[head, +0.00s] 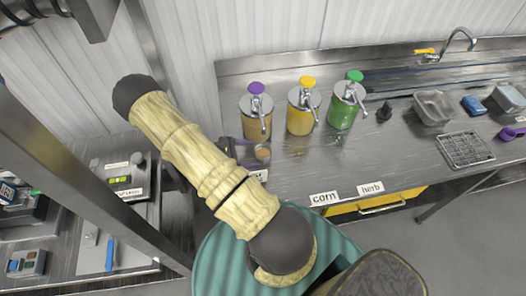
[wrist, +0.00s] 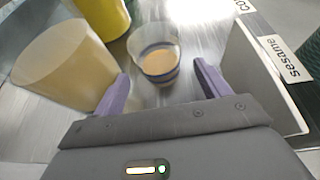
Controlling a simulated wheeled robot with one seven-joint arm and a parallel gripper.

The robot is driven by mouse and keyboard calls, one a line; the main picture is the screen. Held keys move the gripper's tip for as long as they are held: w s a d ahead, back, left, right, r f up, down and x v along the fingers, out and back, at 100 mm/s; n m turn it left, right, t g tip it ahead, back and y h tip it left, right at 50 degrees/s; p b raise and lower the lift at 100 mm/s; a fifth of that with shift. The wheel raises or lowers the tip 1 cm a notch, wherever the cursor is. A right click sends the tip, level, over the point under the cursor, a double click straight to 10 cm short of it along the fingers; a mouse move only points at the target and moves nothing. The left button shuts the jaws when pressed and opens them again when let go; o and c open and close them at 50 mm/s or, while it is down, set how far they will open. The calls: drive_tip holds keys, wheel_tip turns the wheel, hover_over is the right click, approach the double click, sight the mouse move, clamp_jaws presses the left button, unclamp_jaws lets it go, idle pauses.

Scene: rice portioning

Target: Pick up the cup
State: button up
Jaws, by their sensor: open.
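The cup (wrist: 157,55) is small and clear, with a tan layer inside and a dark band. It stands upright on the steel counter, just beyond my gripper (wrist: 162,84) in the wrist view. My gripper's two purple fingers are apart, one toward each side of the cup, with nothing held between them. The cup also shows in the head view (head: 263,153), in front of the purple-topped dispenser. My arm hides most of my gripper there.
A tan dispenser (wrist: 62,65) stands close left of the cup; a yellow one (wrist: 104,14) is behind it. The green-topped dispenser (head: 346,105) is farther right. A sesame label (wrist: 285,59) marks the counter's edge. A wire rack (head: 465,149) and clear tub (head: 432,107) lie right.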

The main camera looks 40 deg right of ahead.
drive_tip(key=shift+d, duration=0.1)
drive_tip(key=p+x, duration=0.3)
drive_tip(key=x, duration=0.1)
drive_tip(key=shift+s+d, duration=0.2)
drive_tip(key=shift+s+d+f, duration=0.1)
drive_tip(key=shift+d+f, duration=0.15)
drive_tip(key=shift+d, duration=0.1)
drive_tip(key=shift+c, duration=0.4)
drive_tip(key=c, duration=1.1)
drive_tip(key=shift+r, duration=0.25)
